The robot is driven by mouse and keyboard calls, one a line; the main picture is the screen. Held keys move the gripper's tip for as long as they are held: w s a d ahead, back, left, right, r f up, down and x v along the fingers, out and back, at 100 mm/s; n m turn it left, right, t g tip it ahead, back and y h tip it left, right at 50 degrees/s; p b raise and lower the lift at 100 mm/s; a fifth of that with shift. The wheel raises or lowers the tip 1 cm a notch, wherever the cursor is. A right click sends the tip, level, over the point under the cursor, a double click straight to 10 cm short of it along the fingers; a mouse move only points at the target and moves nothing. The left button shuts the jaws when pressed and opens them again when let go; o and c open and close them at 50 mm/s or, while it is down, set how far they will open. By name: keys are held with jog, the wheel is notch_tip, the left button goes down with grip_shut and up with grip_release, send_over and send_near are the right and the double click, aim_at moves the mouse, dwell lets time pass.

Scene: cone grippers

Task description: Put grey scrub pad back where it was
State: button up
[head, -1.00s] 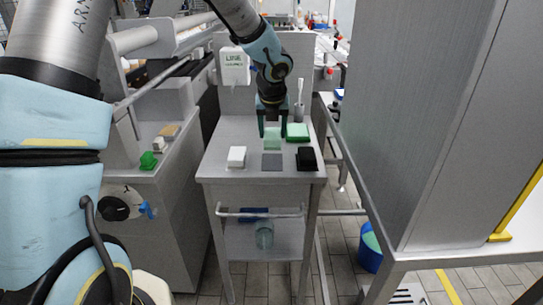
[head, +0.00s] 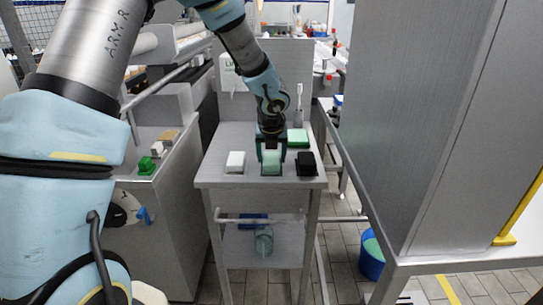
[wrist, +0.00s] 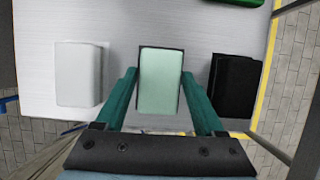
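A pale green, pad-shaped block (head: 271,160) is between the fingers of my gripper (head: 271,155) over the metal cart top. The wrist view also shows the pale green block (wrist: 161,82), with the teal fingers of my gripper (wrist: 160,85) against its sides. The fingers look closed on it. A thin dark grey edge shows around the block, from the flat grey square (wrist: 159,114) under it, which is mostly hidden. I cannot tell whether the block touches the square. No grey scrub pad shows plainly; the held block looks pale green.
A white block (head: 236,161) stands left of my gripper and a black block (head: 306,163) right of it, both close by. A green pad (head: 298,138) lies behind, near an upright brush (head: 299,100). The cart's front strip is clear. A tall grey cabinet (head: 425,120) stands at right.

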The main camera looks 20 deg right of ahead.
jog(key=shift+o, duration=1.4)
jog(key=shift+r, duration=0.1)
jog(key=p+v, duration=0.2)
jog(key=v, duration=1)
jog(key=a+f+n+g+y, duration=0.1)
jog(key=a+n+y, duration=0.1)
jog(key=a+n, duration=1.8)
jog(key=s+a+n, duration=0.3)
jog(key=a+n, duration=0.4)
jog(key=n, duration=0.3)
jog(key=s+a+f+n+g, duration=0.1)
jog(key=s+a+n, duration=0.2)
jog(key=a+n, duration=0.4)
jog(key=n, duration=0.3)
jog(key=shift+s+a+g, duration=0.3)
jog(key=shift+a, duration=0.05)
